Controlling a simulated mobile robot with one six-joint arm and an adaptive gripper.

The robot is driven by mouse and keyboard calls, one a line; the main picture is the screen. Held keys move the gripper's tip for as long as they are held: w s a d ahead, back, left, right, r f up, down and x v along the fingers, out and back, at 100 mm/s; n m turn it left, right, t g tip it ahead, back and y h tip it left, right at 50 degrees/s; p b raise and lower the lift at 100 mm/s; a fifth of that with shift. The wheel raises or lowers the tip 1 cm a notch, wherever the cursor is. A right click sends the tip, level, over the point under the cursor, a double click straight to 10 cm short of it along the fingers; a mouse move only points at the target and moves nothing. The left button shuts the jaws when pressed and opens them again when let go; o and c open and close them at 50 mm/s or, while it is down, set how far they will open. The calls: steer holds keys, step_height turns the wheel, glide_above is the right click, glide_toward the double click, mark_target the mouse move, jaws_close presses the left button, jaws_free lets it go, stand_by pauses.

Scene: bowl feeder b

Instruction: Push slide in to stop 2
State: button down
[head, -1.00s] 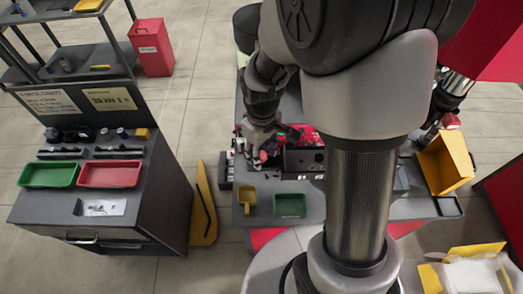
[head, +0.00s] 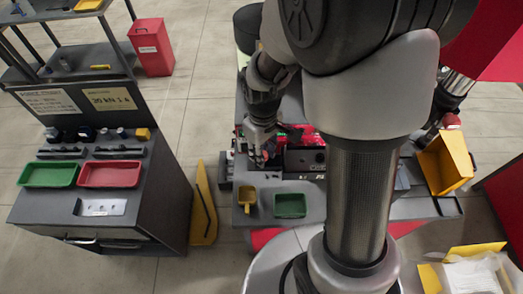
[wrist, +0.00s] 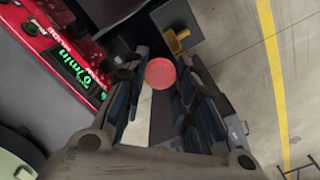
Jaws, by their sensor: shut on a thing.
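My gripper (head: 262,157) is at the left part of the bench, in front of a red device. In the wrist view its two dark fingers (wrist: 164,70) stand on either side of a round red knob (wrist: 169,73), and are shut on it. A pale strip (wrist: 160,118) runs below the knob between the fingers; I cannot tell whether it is the slide. The stops and their marks cannot be made out, and the knob is largely hidden by my gripper in the head view.
The red device with a green display (wrist: 66,67) stands beside the fingers. A dark box (head: 305,161) sits right of my gripper. A yellow scoop (head: 246,197) and a green tray (head: 290,205) lie in front. A yellow bin (head: 444,163) stands at the right.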

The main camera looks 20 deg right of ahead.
steer(key=s+d, duration=0.2)
steer(key=d, duration=0.4)
steer(key=s+d, duration=0.2)
steer(key=d, duration=0.4)
steer(key=s+d, duration=0.2)
steer(key=d, duration=0.4)
steer(key=c, duration=1.2)
jaws_free()
steer(key=shift+c, duration=0.2)
step_height(320, 180, up, 12)
